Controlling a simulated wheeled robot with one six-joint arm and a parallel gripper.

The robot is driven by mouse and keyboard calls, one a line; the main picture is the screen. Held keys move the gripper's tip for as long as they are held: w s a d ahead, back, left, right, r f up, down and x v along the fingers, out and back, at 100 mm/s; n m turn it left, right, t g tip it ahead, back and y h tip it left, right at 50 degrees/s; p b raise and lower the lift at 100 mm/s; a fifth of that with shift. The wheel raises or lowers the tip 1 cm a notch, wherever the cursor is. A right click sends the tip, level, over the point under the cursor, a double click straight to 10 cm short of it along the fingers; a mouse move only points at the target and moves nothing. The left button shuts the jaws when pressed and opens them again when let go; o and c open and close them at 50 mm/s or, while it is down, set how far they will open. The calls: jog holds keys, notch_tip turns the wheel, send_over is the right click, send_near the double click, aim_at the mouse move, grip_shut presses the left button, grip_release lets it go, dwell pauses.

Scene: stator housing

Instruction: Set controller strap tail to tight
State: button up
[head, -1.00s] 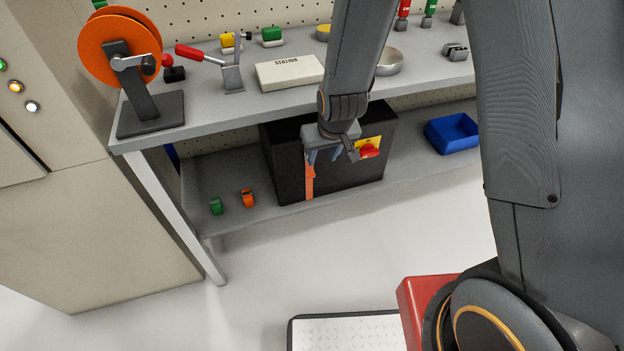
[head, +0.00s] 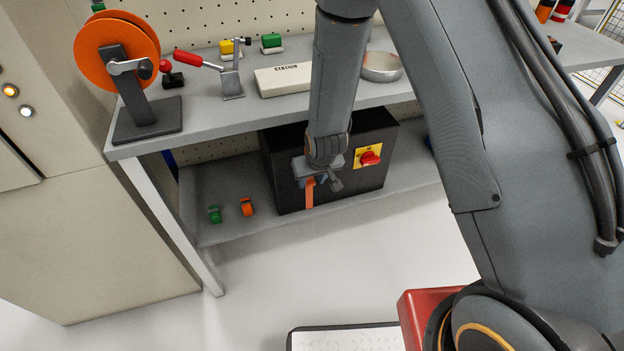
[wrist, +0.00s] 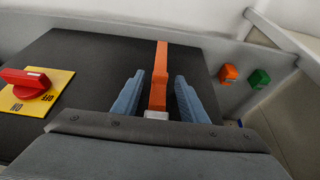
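The orange strap tail (head: 309,194) hangs on the front of the black box (head: 346,184) on the lower shelf. It also shows in the wrist view (wrist: 160,62), running between the two blue fingers of my gripper (wrist: 161,80). There is a visible gap on each side of the strap, so the fingers are open and not pinching it. A small light-coloured piece sits at the strap's near end, close to my palm. In the head view my gripper (head: 318,181) is in front of the box and hides the strap's upper part.
A red rotary switch (head: 369,158) on a yellow plate is just right of my gripper. Green (head: 214,214) and orange (head: 247,207) clips lie on the shelf to the left. The worktop (head: 215,116) edge is above, with an orange reel (head: 120,45) at its left end.

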aim_at(312, 193)
jog(key=shift+c, duration=0.3)
grip_shut()
notch_tip(312, 193, down, 7)
jog(key=b, duration=0.2)
jog(key=shift+r+b, duration=0.2)
jog(key=shift+b, duration=0.2)
jog(key=shift+o, duration=0.3)
grip_release()
jog(key=shift+r, duration=0.1)
jog(key=v, duration=0.7)
jog(key=shift+s+r, duration=0.2)
jog(key=shift+r, duration=0.1)
